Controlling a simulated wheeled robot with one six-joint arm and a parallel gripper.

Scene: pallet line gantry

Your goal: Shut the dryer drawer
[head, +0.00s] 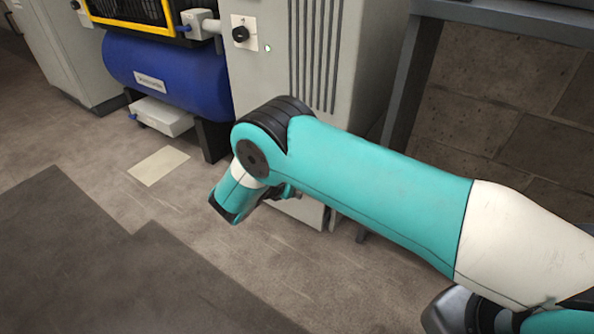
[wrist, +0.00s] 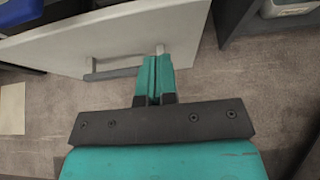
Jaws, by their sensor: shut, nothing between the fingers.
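The dryer looks to be the tall light-grey cabinet (head: 380,60) with vertical vent slots and a black knob in the head view. In the wrist view a pale flat front (wrist: 120,35) with a grey bar handle (wrist: 112,71) fills the upper left; I take it for the drawer front. My gripper (wrist: 157,62) is shut and empty, its fingertips at the right end of the handle. I cannot tell whether they touch it. How far the drawer stands out is not clear. In the head view my arm hides the drawer and most of the gripper.
A blue tank (head: 165,75) stands left of the cabinet, with a white box (head: 162,116) under it. A dark metal frame (head: 412,75) stands to the right by a tiled wall. A pale floor patch (head: 158,165) lies at the left. The floor in front is clear.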

